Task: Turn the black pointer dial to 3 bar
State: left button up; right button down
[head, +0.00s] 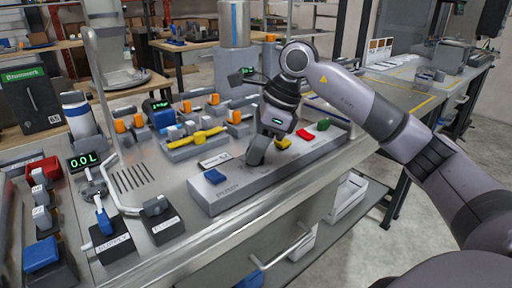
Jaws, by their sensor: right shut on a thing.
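A long grey panel (233,194) carries a row of coloured pointer dials: blue (214,176), yellow (282,143), red (305,134) and green (323,125). My right gripper (256,154) reaches down onto this panel in the gap between the blue and yellow dials. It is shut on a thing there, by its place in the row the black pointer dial. The fingers hide that dial, so its pointer direction and scale marks cannot be read. My left gripper is not in view.
A white label plate (215,160) lies behind the panel. Blocks with orange knobs and a yellow-handled valve (195,138) stand behind it. A tap with a blue lever (104,220) and a 0.0 L display (83,161) are at the left. The steel counter's front strip is clear.

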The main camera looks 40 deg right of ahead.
jog(key=m+t+h, duration=0.1)
jog(key=m, duration=0.3)
jog(key=shift+m, duration=0.4)
jog(key=shift+m+h, duration=0.3)
jog(key=c, duration=1.1)
grip_release()
jog(key=shift+r, duration=0.1)
jog(key=v, duration=0.7)
jog(key=shift+s+p, duration=0.2)
jog(key=shift+p, duration=0.1)
